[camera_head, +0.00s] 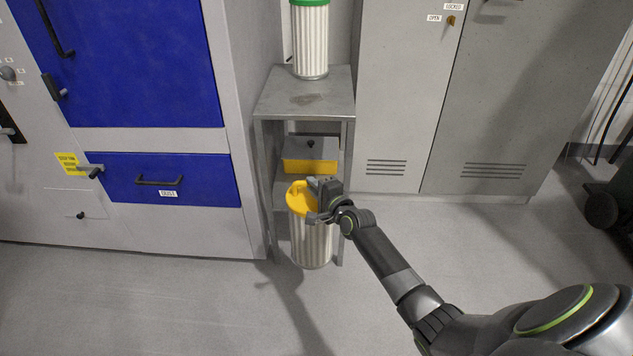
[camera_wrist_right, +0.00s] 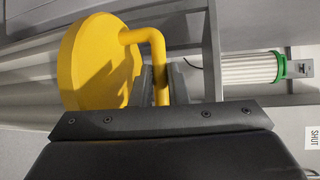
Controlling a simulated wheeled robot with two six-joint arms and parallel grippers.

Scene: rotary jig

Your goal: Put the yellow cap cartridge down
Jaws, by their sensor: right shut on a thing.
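The yellow cap cartridge (camera_head: 311,240) has a white pleated body and a yellow cap with a bent yellow handle. It hangs upright in front of the grey shelf stand (camera_head: 304,103). My right gripper (camera_head: 320,205) is shut on its handle. In the right wrist view the yellow cap (camera_wrist_right: 98,62) fills the left, and the handle runs between the fingers of the gripper (camera_wrist_right: 161,85). I cannot tell whether the cartridge's lower end touches the floor. My left gripper is not in view.
A green cap cartridge (camera_head: 310,40) stands on the stand's top; it also shows in the wrist view (camera_wrist_right: 250,68). A grey and yellow box (camera_head: 310,156) sits on a shelf below. A blue drawer (camera_head: 175,179) is at left, grey cabinets (camera_head: 400,90) at right. The floor in front is clear.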

